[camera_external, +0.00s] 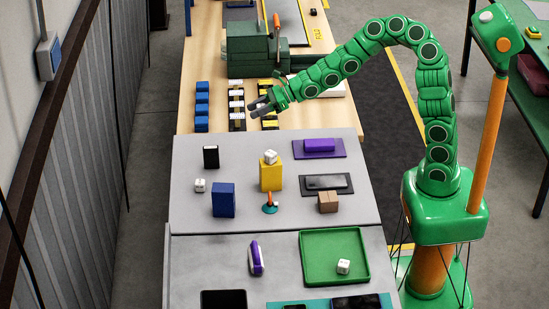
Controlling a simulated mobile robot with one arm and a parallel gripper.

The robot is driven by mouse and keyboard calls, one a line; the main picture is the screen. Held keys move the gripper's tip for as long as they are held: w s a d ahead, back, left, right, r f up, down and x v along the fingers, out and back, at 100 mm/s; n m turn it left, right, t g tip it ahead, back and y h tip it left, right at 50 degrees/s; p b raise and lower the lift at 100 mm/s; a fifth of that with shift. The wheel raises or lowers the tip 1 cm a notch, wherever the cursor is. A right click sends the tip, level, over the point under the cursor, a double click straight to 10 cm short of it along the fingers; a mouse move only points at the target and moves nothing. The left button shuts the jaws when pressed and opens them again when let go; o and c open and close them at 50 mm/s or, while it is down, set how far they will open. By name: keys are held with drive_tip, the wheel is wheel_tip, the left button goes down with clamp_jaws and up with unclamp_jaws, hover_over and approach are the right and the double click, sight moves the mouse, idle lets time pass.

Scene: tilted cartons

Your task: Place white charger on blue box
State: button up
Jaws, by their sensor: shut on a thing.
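My gripper (261,104) is at the end of my green arm, over the wooden bench behind the grey tables. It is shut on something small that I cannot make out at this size. The blue box (223,201) stands upright on the nearer-middle grey table, in front of and to the left of my gripper, with nothing on its top. Small white cube-like things, any of which may be a charger, show in three places: one on the grey table (200,185), one on top of the yellow box (270,157), and one in the green tray (343,267).
The yellow box (271,178) stands right of the blue box. A black upright block (211,157), a purple block (319,145), a dark tray (326,184) and a brown box (328,202) share the table. Rows of blue blocks (202,105) lie left of my gripper.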

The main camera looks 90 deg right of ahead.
drive_tip(key=w+a+r+n+g+y, duration=0.2)
drive_tip(key=w+a+r+n+y, duration=0.3)
drive_tip(key=a+r, duration=0.5)
drive_tip(key=s+a+f+n+g+y, duration=0.1)
drive_tip(key=s+a+n+g+y, duration=0.2)
drive_tip(key=a, duration=0.7)
drive_tip(key=s+a+f+n+g+y, duration=0.2)
drive_tip(key=a+n+g, duration=0.15)
drive_tip(key=a, duration=0.65)
hover_over(221, 191)
drive_tip(key=s, duration=0.1)
drive_tip(key=f, duration=0.7)
drive_tip(key=shift+s+d+f, duration=0.2)
drive_tip(key=shift+f, duration=0.2)
drive_tip(key=shift+w+a+f, duration=0.1)
drive_tip(key=shift+w+f, duration=0.65)
drive_tip(key=shift+f, duration=1.65)
